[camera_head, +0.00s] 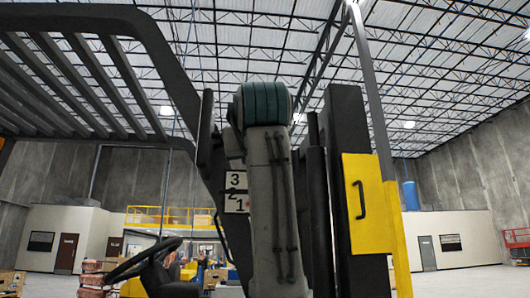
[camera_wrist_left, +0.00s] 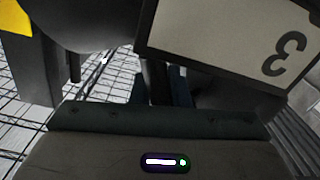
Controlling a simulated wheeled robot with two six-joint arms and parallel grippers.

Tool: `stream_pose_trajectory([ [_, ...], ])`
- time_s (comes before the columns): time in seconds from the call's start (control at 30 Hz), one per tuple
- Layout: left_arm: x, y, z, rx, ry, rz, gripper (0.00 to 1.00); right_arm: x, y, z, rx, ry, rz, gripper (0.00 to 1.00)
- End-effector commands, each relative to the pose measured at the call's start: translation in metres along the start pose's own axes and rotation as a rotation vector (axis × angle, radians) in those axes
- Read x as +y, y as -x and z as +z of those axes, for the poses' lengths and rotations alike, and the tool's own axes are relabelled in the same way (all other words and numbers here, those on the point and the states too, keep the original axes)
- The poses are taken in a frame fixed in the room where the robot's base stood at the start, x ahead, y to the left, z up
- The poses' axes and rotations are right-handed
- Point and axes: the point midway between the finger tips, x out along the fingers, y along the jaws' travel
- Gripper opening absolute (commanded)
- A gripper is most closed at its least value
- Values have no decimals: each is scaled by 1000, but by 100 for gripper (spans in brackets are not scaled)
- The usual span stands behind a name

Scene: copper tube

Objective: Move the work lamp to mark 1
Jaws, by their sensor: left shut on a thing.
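My left arm rises through the middle of the head view, and its gripper is hidden there behind the arm. In the left wrist view my left gripper (camera_wrist_left: 168,78) is shut, its dark fingers partly lost against dark parts around them. A dark rounded body, seemingly the work lamp (camera_wrist_left: 82,24), shows just beyond it; how the fingers meet it is not clear. The lamp cannot be made out in the head view. A white mark plate (camera_head: 236,192) with 3, 2 and 1 from top to bottom is left of my arm. Its 3 (camera_wrist_left: 284,54) shows upside down close to the gripper. My right gripper is out of view.
A forklift's slatted overhead guard (camera_head: 85,75) spans the upper left. Its dark mast (camera_head: 352,215) and a yellow panel (camera_head: 366,205) stand close on the right of my arm. A steering wheel (camera_head: 143,258) is lower left. Open warehouse floor lies beyond.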

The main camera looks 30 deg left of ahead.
Motion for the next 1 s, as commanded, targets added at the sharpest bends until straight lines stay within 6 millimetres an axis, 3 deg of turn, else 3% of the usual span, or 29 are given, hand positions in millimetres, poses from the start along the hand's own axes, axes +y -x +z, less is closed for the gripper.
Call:
stream_pose_trajectory([
  [0.17, -4, -2, 5, -8, -5, 0, 0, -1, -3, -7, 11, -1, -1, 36],
  [0.57, -4, -2, 6, -11, -7, 0, 0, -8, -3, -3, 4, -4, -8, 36],
  [0.6, -4, -2, 6, -12, -7, 0, 23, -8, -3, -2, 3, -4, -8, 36],
  [0.67, -4, -2, 6, -11, -7, 0, 34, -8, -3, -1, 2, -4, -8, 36],
  [1.0, -4, 2, 4, -6, -5, 2, 34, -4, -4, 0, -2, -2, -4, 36],
])
